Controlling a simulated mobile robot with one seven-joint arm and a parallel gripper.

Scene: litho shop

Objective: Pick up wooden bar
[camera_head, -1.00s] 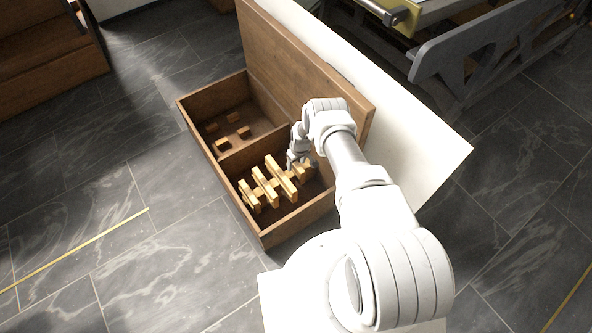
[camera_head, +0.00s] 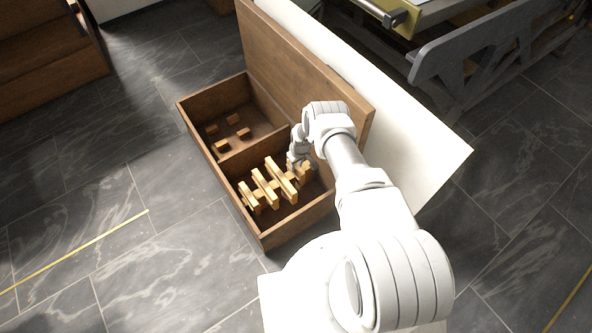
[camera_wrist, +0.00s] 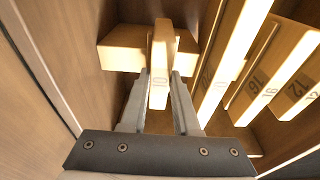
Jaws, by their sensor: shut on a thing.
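My gripper (camera_wrist: 158,85) is shut on a short light wooden bar (camera_wrist: 160,50) that stands between its two fingers. In the head view, my gripper (camera_head: 300,165) is low in the near compartment of a brown wooden box (camera_head: 218,172), at the right end of a row of bars. The held bar is mostly hidden there by the gripper.
Longer numbered bars (camera_wrist: 240,50) stand close to the right of my fingers. The box's far compartment (camera_head: 244,107) holds several small blocks. The raised lid (camera_head: 300,62) stands close behind my arm. Tiled floor (camera_head: 150,245) is open to the left.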

